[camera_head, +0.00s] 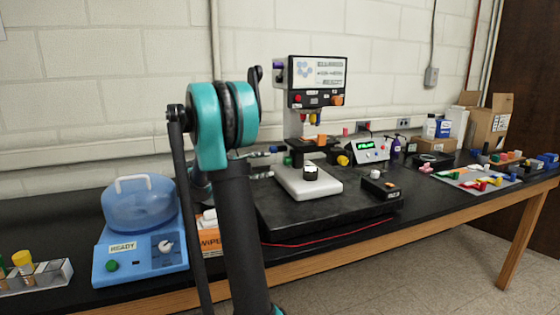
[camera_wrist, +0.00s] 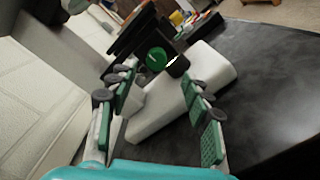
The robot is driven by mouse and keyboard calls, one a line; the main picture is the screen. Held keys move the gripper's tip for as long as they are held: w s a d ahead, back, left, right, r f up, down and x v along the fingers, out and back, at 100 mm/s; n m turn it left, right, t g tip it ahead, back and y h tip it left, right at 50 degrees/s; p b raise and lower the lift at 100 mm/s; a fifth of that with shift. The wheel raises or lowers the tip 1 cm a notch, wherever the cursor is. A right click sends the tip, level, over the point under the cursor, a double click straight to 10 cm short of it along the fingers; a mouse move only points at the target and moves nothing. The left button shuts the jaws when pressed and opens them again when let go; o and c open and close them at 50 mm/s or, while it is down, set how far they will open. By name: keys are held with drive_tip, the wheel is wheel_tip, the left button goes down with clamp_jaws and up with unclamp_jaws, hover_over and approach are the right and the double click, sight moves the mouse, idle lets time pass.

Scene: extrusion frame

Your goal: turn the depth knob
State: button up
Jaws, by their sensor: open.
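A microscope-like instrument (camera_head: 317,78) with a screen stands on a black platform. A black knob with a white mark (camera_head: 310,172) sits by its white base (camera_head: 325,187); it also shows in the wrist view (camera_wrist: 177,66). A green knob (camera_wrist: 156,60) is just left of it there, and a yellow knob (camera_head: 343,160) shows on the instrument's right side. No label tells me which is the depth knob. My gripper (camera_wrist: 157,84) is open and empty, its green-padded fingers in front of the white base and the green knob, apparently not touching them.
A blue centrifuge-like device (camera_head: 140,262) and a tube rack (camera_head: 35,277) stand at the left. A control box with a green display (camera_head: 368,149) and a small black box (camera_head: 380,188) are right of the instrument. A red cable (camera_head: 330,237) runs along the front.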

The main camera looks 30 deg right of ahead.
sight(284, 161)
drive_tip(key=shift+w+x, duration=0.2)
drive_tip(key=shift+x, duration=1.7)
drive_tip(key=shift+w+x, duration=0.15)
drive_tip(key=shift+x, duration=1.7)
drive_tip(key=shift+d, duration=0.1)
clamp_jaws()
drive_tip(key=m, duration=0.5)
drive_tip(key=shift+m, duration=0.4)
drive_tip(key=m, duration=0.5)
